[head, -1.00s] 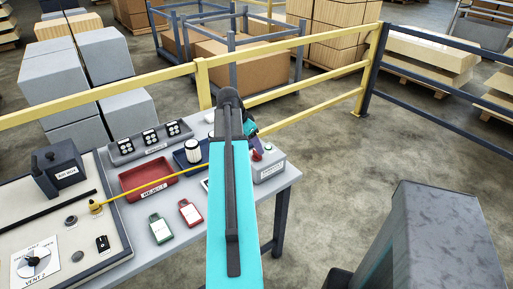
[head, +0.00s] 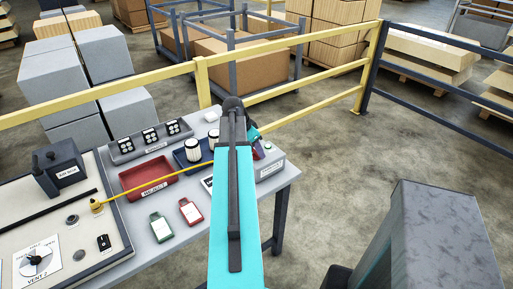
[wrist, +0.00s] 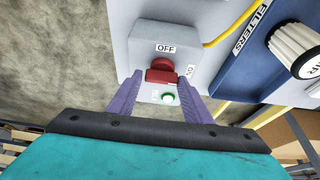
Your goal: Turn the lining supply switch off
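The switch box (wrist: 150,50) is grey, with a red knob (wrist: 161,72), an OFF label (wrist: 165,48) above it and an ON label (wrist: 190,71) to its right. A green lamp (wrist: 168,98) sits below the knob. My gripper (wrist: 160,80) is open, its purple fingers on both sides of the knob with a gap visible. Whether a finger touches the knob, and its exact pointing, I cannot tell. In the head view the box (head: 270,168) stands at the bench's right end, partly hidden by my arm.
A blue filters tray (head: 181,161) stands left of the box, with a yellow cable (head: 150,180) crossing the bench. A red reject tray (head: 137,178) and two tags lie further left. A yellow rail (head: 290,107) runs behind the bench.

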